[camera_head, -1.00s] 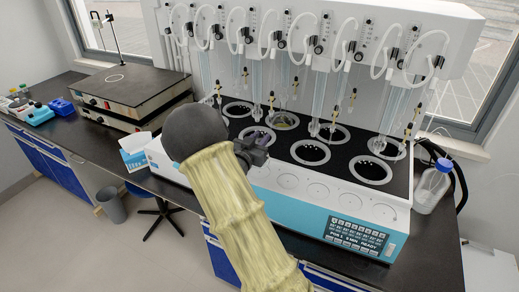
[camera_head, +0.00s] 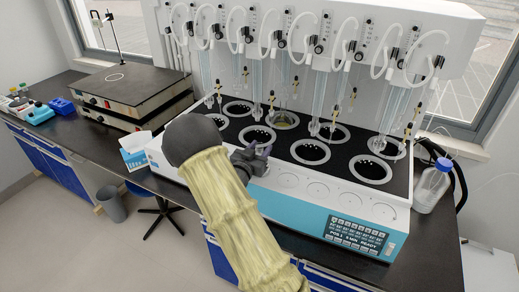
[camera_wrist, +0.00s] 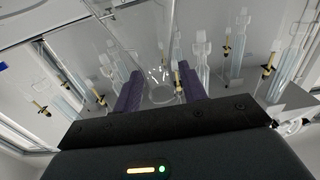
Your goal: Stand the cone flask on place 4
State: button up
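A clear glass flask with yellowish contents (camera_head: 284,121) sits in a back-row well of the distiller (camera_head: 290,180) in the head view; its outline is hard to make out. My gripper (camera_head: 262,149) is over the distiller's front edge, near the front-row wells, in front of and apart from that flask. In the wrist view its two purple fingers (camera_wrist: 160,92) stand apart. Clear glass (camera_wrist: 160,75) shows between them; it seems to lie beyond the fingertips, and I cannot tell which piece it is. The place numbers are not readable.
Several glass tubes and white hoses hang over the wells. The other wells, such as the front one (camera_head: 310,152), look empty. A clear bottle with a blue cap (camera_head: 433,185) stands at the right. A hotplate (camera_head: 130,88) and a tissue box (camera_head: 136,150) are at the left.

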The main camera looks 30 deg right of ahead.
jog(key=shift+r, duration=0.1)
jog(key=shift+r, duration=0.2)
jog(key=b+v, duration=0.2)
jog(key=v, duration=1)
jog(key=shift+f, duration=0.15)
jog(key=shift+s, duration=0.1)
